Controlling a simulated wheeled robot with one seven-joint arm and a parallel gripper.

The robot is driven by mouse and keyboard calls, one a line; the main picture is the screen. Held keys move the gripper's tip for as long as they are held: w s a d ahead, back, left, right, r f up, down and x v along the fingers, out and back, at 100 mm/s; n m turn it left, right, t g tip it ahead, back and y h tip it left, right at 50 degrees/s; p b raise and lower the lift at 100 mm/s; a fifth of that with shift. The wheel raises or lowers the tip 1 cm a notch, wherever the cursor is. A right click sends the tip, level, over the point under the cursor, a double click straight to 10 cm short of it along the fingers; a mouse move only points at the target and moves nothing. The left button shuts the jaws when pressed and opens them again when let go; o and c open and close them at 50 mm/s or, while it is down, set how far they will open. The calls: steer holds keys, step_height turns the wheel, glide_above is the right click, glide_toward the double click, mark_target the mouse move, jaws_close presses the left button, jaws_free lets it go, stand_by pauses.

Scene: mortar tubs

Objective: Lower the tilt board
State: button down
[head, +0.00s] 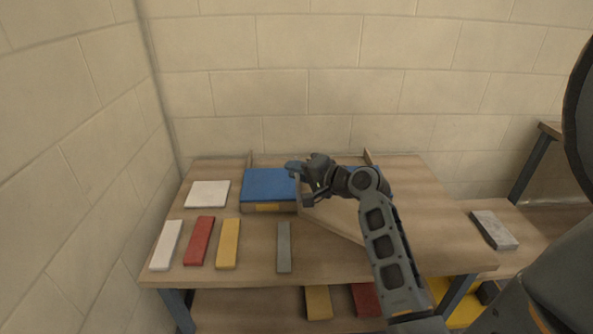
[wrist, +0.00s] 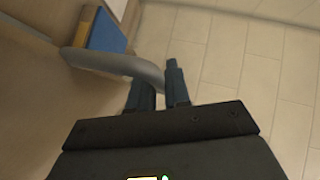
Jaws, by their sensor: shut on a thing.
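The tilt board (head: 325,218) appears to be the pale wooden panel near the middle of the bench, with a slanting lower edge; my arm covers part of it, so its exact tilt is unclear. My gripper (head: 297,183) is at its upper left, beside a blue block. In the wrist view my gripper (wrist: 160,88) is shut on a grey curved handle (wrist: 105,62), which runs left from between the fingers. Where the handle joins the board cannot be made out.
The blue block (head: 268,184) with a yellow front patch lies just left of my gripper. White, red (head: 201,241), yellow (head: 228,244) and grey (head: 284,247) bars lie on the bench's left and front. The bench (head: 440,240) is clear at right. A brick wall stands behind.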

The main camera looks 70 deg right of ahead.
steer(key=shift+f, duration=0.1)
steer(key=w+a+f+n+g+b, duration=0.1)
steer(key=w+f, duration=0.2)
steer(key=f, duration=0.4)
steer(key=w+a+f+g, duration=0.1)
steer(key=w+f, duration=0.2)
steer(key=f, duration=0.4)
steer(key=w+a+f+n+g+b, duration=0.1)
steer(key=w+f+g, duration=0.1)
steer(key=f, duration=0.5)
steer(key=shift+w+a+f+n+b, duration=0.3)
steer(key=shift+w+a+f, duration=0.1)
steer(key=shift+w, duration=0.25)
steer(key=shift+a+f+b, duration=0.1)
steer(key=shift+f+b, duration=0.2)
steer(key=shift+f, duration=0.5)
steer(key=c, duration=1.3)
jaws_free()
steer(key=shift+f, duration=0.1)
steer(key=shift+o, duration=0.6)
steer(key=shift+w, duration=0.1)
steer(key=shift+r, duration=0.2)
